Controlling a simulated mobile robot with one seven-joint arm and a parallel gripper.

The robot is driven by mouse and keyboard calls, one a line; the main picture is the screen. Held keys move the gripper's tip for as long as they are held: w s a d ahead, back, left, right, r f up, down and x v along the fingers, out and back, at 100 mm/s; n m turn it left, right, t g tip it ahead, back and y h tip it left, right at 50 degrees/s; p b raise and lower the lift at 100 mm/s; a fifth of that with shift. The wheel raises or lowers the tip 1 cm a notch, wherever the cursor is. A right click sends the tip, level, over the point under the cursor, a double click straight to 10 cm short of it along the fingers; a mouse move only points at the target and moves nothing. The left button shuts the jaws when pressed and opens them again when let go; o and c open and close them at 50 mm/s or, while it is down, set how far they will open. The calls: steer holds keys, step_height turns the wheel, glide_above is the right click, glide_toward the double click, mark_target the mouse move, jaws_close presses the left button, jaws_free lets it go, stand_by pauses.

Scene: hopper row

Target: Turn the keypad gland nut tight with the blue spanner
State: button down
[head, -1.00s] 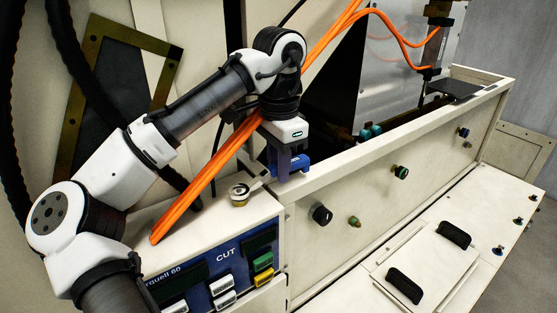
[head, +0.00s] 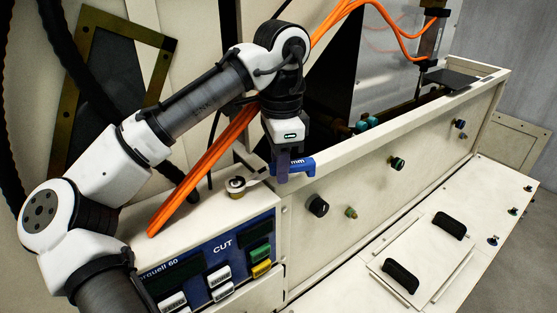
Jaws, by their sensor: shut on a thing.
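The keypad gland nut (head: 236,184) is a small brass-and-white fitting on top of the keypad box, near its back right corner. The blue spanner (head: 303,165) has a blue handle and a pale metal head that reaches left to the nut. The head appears to meet the nut's right side, but I cannot tell how fully it sits around it. My gripper (head: 283,176) points down and is shut on the blue handle. Its fingers hide part of the handle.
The keypad box (head: 215,262) has a blue panel with buttons. A flat lid (head: 425,262) with black handles lies lower right.

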steer(key=shift+s+f+m, duration=0.1)
steer(key=shift+s+m, duration=1.2)
steer(key=shift+m, duration=0.4)
